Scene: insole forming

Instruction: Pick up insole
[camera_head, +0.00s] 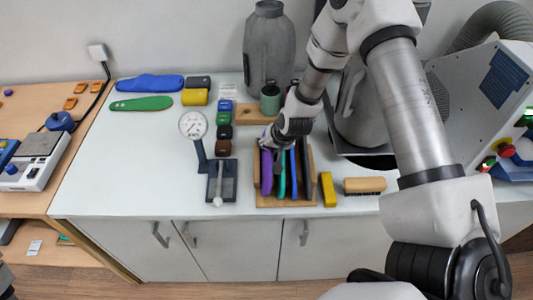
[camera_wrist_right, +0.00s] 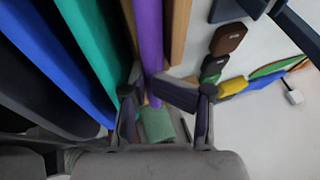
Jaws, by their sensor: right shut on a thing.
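A wooden rack (camera_head: 286,200) holds several upright insoles. The purple insole (camera_head: 266,172) stands at its left side, followed by a teal insole (camera_head: 281,180), a blue insole (camera_head: 293,174) and dark ones. My right gripper (camera_head: 268,143) is over the rack's back left part. In the right wrist view its fingers (camera_wrist_right: 152,92) are shut around the purple insole (camera_wrist_right: 150,40). The teal insole (camera_wrist_right: 90,45) and blue insole (camera_wrist_right: 48,62) are close beside it. A blue insole (camera_head: 150,83) and a green insole (camera_head: 140,103) lie flat on the table.
A dial gauge (camera_head: 193,125) on a stand is just left of the rack. A yellow block (camera_head: 328,189) and a brush (camera_head: 364,186) are right of it. Small coloured blocks (camera_head: 223,132) and a grey vessel (camera_head: 268,50) are behind. The table's left front is clear.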

